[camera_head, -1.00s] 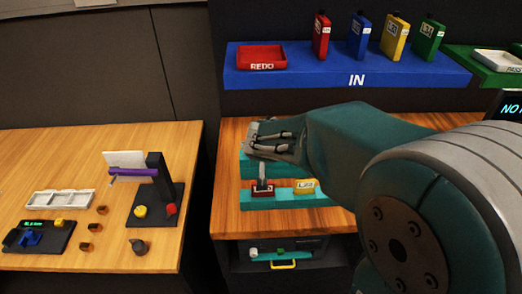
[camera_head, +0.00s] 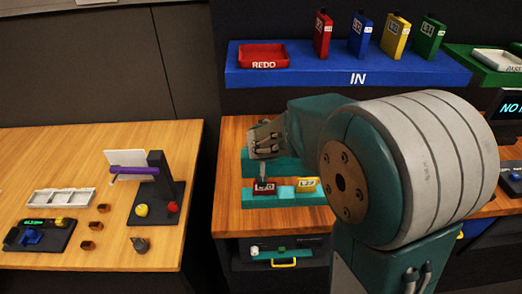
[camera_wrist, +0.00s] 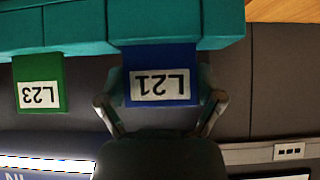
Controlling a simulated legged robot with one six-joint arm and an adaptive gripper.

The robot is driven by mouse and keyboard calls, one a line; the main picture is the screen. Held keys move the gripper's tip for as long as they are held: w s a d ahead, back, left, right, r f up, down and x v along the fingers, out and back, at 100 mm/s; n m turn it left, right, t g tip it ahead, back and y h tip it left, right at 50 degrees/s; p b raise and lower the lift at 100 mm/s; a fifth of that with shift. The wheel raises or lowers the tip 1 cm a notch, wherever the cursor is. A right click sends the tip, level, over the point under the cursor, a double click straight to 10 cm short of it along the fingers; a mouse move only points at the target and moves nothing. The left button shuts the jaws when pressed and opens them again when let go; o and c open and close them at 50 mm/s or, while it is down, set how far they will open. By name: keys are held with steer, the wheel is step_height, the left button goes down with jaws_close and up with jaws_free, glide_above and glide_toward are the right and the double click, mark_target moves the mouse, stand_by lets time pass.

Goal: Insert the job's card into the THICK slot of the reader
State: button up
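In the wrist view a blue card labelled L21 (camera_wrist: 160,75) stands at the teal rack (camera_wrist: 65,25), its label upside down. The fingers of my gripper (camera_wrist: 160,100) flank its two sides; whether they press on it is unclear. A green card labelled L23 (camera_wrist: 38,88) hangs apart to the left. No slot marked THICK is readable.
A blue IN shelf (camera_head: 300,78) above holds a red tray (camera_head: 263,57) and several coloured cartridges. A dark screen (camera_head: 510,107) is at right. The left table (camera_head: 100,245) carries a stand (camera_head: 153,195), a white tray (camera_head: 62,201) and small parts. A gap separates the tables.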

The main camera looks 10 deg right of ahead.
steer(key=shift+d, duration=0.1)
steer(key=shift+c, duration=0.4)
steer(key=shift+r, duration=1.5)
steer(key=s+d+r, duration=0.6)
steer(key=s+r, duration=0.4)
steer(key=s, duration=0.2)
steer(key=shift+s, duration=0.35)
